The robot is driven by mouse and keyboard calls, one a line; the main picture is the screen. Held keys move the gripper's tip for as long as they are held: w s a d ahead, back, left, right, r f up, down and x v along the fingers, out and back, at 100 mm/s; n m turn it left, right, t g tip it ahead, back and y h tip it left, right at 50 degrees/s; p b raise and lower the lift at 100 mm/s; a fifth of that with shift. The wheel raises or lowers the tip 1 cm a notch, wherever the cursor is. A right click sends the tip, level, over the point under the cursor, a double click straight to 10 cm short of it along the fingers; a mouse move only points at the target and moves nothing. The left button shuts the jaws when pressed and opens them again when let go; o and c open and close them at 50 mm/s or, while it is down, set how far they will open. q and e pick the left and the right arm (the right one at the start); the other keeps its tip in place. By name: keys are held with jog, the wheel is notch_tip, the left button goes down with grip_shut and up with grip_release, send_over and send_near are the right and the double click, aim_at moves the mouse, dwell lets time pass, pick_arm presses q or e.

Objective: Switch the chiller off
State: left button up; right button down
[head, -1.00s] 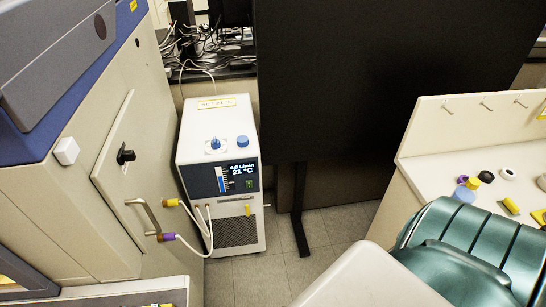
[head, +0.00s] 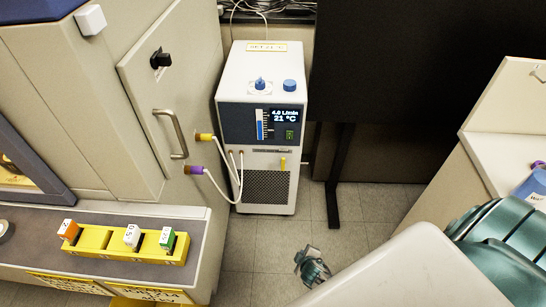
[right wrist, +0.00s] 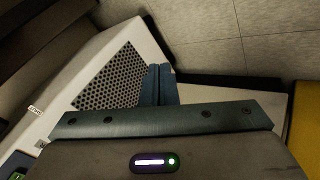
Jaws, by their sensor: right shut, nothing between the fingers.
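The chiller (head: 260,90) is a white upright box on the floor with a dark front panel. Its display (head: 286,115) is lit and reads about 4.0 L/min and 21 °C. A small green switch (head: 290,135) sits below the display. A perforated grille (head: 266,187) is low on the front; it also shows in the right wrist view (right wrist: 115,72). My right gripper (head: 312,266) is low, in front and to the right of the chiller. Its fingers are together and empty in the right wrist view (right wrist: 158,84). My left gripper is out of view.
Hoses run from purple (head: 194,169) and yellow (head: 204,137) fittings on the cabinet to the chiller front. A black panel (head: 400,90) stands right of the chiller. A beige bench (head: 510,160) is at right.

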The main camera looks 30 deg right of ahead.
aim_at(290, 134)
jog(key=w+d+r+n+t+h+b, duration=0.1)
jog(key=w+r+t+b, duration=0.15)
jog(key=w, duration=0.25)
jog(key=w+r+n+t+h+b, duration=0.1)
jog(key=w+r+b, duration=0.2)
jog(key=w, duration=0.2)
pick_arm(q)
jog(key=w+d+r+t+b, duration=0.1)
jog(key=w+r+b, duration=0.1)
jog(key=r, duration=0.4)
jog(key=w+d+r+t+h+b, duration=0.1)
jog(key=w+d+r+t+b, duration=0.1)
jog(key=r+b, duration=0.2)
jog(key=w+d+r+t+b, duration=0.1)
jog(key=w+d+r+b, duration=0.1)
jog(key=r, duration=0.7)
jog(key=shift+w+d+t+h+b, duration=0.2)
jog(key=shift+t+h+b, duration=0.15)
jog(key=shift+b, duration=0.2)
pick_arm(e)
jog(key=w+d+r+n+t+h, duration=0.1)
jog(key=w+r+t+h, duration=0.1)
jog(key=r, duration=0.9)
jog(key=w+d+r+n+t+h, duration=0.1)
jog(key=w+r+t+h, duration=0.2)
jog(key=r, duration=0.8)
jog(key=shift+w+r, duration=0.3)
jog(key=shift+w, duration=0.85)
jog(key=shift+t, duration=0.25)
